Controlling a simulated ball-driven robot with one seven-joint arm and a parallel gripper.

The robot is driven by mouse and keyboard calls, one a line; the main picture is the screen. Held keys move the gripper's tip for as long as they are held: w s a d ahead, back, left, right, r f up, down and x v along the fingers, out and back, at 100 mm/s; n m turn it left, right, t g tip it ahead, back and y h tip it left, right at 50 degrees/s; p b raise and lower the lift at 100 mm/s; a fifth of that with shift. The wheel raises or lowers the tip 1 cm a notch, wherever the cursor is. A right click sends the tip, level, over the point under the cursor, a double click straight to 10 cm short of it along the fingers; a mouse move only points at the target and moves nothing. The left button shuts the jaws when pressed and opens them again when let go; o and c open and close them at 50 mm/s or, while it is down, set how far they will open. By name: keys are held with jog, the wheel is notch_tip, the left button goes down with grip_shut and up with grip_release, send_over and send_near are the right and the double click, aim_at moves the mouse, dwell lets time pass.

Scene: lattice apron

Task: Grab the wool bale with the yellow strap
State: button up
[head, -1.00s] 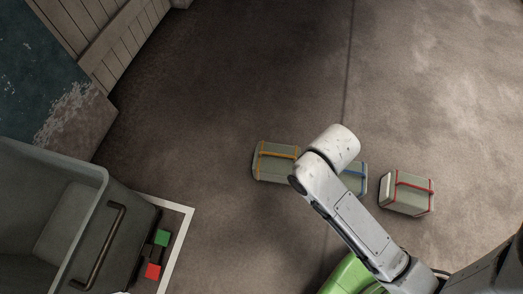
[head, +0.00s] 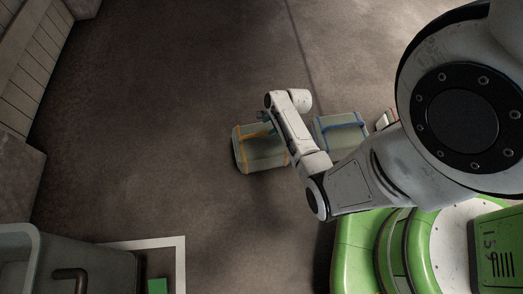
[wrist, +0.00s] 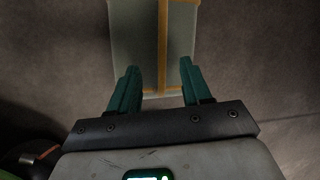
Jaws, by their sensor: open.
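The wool bale with the yellow strap (head: 248,152) is a pale grey-green block on the floor, left of my arm in the head view. In the wrist view the bale (wrist: 126,38) lies ahead, its yellow strap running lengthwise between my fingers. My gripper (wrist: 155,75) is open, with one teal finger toward each side of the bale's near end. Nothing is held. In the head view my gripper (head: 264,122) is at the bale's far edge, partly hidden by my wrist. Whether the fingers touch the bale cannot be told.
A bale with a blue strap (head: 340,133) stands close to the right of my forearm. Another pale bale (head: 385,120) is mostly hidden behind my arm. A grey bin (head: 90,262) stands at lower left beside a white floor line (head: 180,262). Floor left of the yellow-strapped bale is clear.

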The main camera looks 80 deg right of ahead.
aim_at(263, 134)
jog(key=shift+m, duration=0.7)
jog(key=f+b, duration=0.1)
jog(key=f, duration=0.1)
jog(key=d+f+b, duration=0.1)
jog(key=f, duration=0.1)
jog(key=w+f+b, duration=0.1)
jog(key=shift+d+f, duration=0.3)
jog(key=shift+f, duration=0.1)
jog(key=b+x, duration=0.4)
jog(key=x, duration=0.2)
jog(key=shift+w+a+f+b, duration=0.1)
jog(key=shift+w+b, duration=0.15)
jog(key=shift+b, duration=0.1)
grip_shut()
jog(key=shift+r, duration=0.25)
